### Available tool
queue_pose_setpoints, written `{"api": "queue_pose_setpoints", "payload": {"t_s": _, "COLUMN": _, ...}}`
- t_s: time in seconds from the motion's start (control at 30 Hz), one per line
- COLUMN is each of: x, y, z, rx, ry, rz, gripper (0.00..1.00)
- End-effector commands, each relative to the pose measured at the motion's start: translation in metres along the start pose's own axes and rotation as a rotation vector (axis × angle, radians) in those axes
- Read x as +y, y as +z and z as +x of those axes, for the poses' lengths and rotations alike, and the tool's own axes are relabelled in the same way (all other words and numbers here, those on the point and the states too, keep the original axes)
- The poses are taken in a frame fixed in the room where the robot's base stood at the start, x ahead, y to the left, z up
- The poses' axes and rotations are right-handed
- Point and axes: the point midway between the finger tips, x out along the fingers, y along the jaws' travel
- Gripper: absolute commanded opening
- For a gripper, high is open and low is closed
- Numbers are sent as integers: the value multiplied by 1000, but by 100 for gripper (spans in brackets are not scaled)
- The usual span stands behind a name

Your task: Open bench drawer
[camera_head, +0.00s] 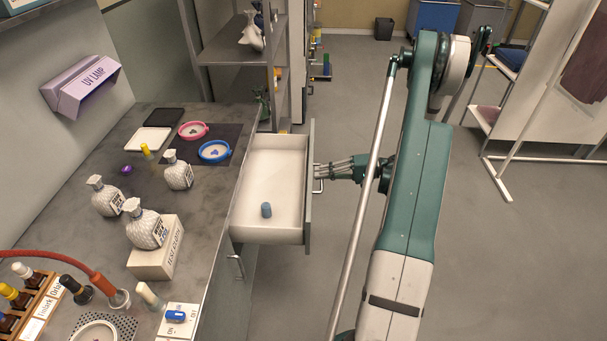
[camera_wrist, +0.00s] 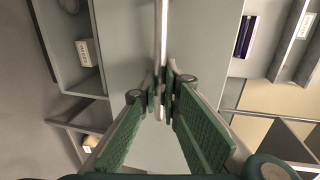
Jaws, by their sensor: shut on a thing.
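The bench drawer (camera_head: 268,236) stands pulled well out from the right side of the bench. My gripper (camera_head: 321,172) reaches in from the right and is shut on this handle. In the wrist view the handle (camera_wrist: 162,35) is a pale bar running between the green-padded fingers (camera_wrist: 161,84). The exact finger contact is small and partly hidden.
The bench top (camera_head: 75,215) holds several white bottles, a pink-rimmed dish (camera_head: 193,130) and a blue-rimmed dish (camera_head: 214,151). A second handle (camera_head: 236,266) sits lower on the bench front. A grey shelf (camera_head: 235,48) stands behind the drawer. The floor (camera_head: 500,260) at right is clear.

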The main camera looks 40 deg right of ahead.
Motion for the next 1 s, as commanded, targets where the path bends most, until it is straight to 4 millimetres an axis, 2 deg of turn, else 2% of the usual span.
{"api": "queue_pose_setpoints", "payload": {"t_s": 0.1, "x": 5, "y": -1, "z": -22, "rx": 2, "ry": 0, "rz": 0, "gripper": 0}}
{"api": "queue_pose_setpoints", "payload": {"t_s": 0.3, "x": 9, "y": -1, "z": -42, "rx": 1, "ry": 0, "rz": -1, "gripper": 0}}
{"api": "queue_pose_setpoints", "payload": {"t_s": 0.73, "x": 10, "y": -1, "z": -46, "rx": 1, "ry": 0, "rz": -1, "gripper": 0}}
{"api": "queue_pose_setpoints", "payload": {"t_s": 0.8, "x": 10, "y": -1, "z": -46, "rx": 1, "ry": 0, "rz": -1, "gripper": 14}}
{"api": "queue_pose_setpoints", "payload": {"t_s": 1.0, "x": 10, "y": 0, "z": -46, "rx": 0, "ry": 0, "rz": -1, "gripper": 14}}
